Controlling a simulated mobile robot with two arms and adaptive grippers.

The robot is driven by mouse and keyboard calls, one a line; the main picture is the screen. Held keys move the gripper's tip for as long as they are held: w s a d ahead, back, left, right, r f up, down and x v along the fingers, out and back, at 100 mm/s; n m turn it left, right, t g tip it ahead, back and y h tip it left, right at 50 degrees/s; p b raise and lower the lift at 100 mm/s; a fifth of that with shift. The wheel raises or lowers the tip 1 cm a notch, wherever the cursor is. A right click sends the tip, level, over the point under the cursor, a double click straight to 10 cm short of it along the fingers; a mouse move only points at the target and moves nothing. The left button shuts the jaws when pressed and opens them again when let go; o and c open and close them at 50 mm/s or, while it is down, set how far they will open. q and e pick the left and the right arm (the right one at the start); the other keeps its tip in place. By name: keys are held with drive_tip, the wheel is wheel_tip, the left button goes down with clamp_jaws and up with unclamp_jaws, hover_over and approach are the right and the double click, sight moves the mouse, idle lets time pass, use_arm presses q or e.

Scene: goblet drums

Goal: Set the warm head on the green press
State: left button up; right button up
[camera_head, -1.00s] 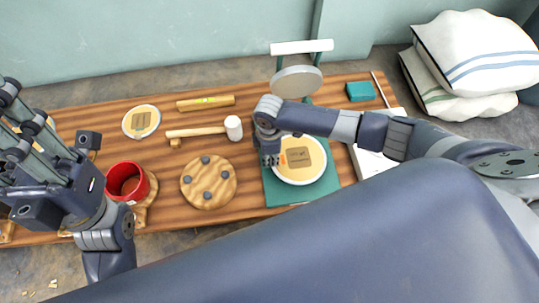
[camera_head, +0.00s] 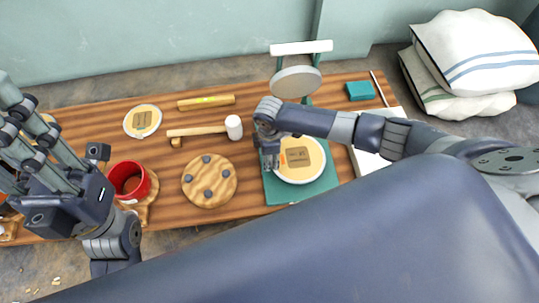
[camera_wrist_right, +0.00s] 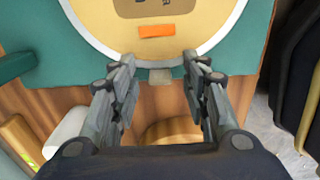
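The warm head (camera_head: 303,174), a cream disc with a pale rim, a brown patch and an orange tag, lies flat on the base of the green press (camera_head: 322,189). The press's round grey plate (camera_head: 296,82) is raised behind it. The head also shows in the right wrist view (camera_wrist_right: 105,28), with a small tan tab at its near edge. My right gripper (camera_wrist_right: 160,80) is open, its fingers apart on either side of the tab, with visible gaps. In the head view it is at the head's left edge (camera_head: 268,160). My left gripper (camera_head: 30,135) is at the far left; its fingertips are unclear.
Another disc (camera_head: 142,121), a yellow bar (camera_head: 206,102), a white-headed mallet (camera_head: 233,127), a round wooden block with dark pegs (camera_head: 208,182) and a red pot (camera_head: 132,182) stand left of the press. A teal block (camera_head: 360,91) lies at the right. Cushions (camera_head: 470,60) lie beyond the table.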

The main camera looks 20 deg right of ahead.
wheel_tip(320, 180, up, 12)
idle(0.6)
idle(0.5)
